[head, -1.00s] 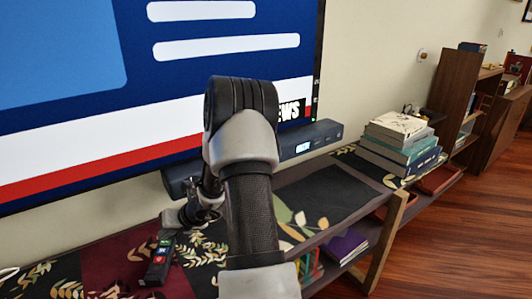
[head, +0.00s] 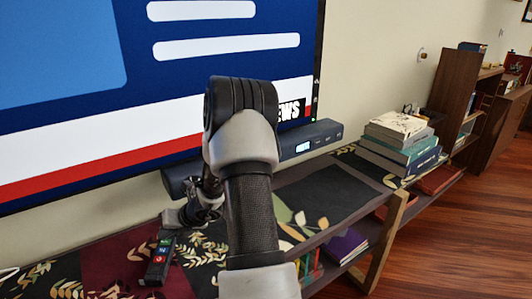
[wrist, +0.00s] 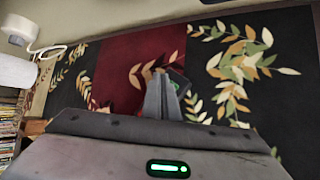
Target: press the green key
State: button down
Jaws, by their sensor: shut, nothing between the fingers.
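A black remote-like block (head: 153,272) lies on the patterned cloth at the lower left of the head view. Its green key (head: 165,243) is at the far end, with a blue key (head: 161,252) and a red key (head: 157,260) nearer. My gripper (head: 172,222) is just beyond the green-key end and looks very close to it. In the wrist view my gripper (wrist: 158,72) is shut and empty. The block (wrist: 180,80) shows partly behind the fingers, with a bit of green (wrist: 174,87) beside the right finger. I cannot tell whether the fingertips touch the key.
A large screen (head: 140,100) stands behind, with a dark soundbar (head: 312,137) below it. A stack of books (head: 400,143) sits at the right of the low shelf. A white object with a cable (wrist: 22,28) is at the upper left of the wrist view.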

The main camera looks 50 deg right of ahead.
aim_at(168, 243)
jog(key=shift+f, duration=0.4)
jog(key=shift+f+b, duration=0.3)
jog(key=shift+b, duration=0.15)
jog(key=shift+r, duration=0.1)
jog(key=shift+r+p, duration=0.65)
jog(key=shift+p, duration=0.05)
notch_tip(168, 243, up, 6)
jog(key=p, duration=0.5)
dwell(0.6)
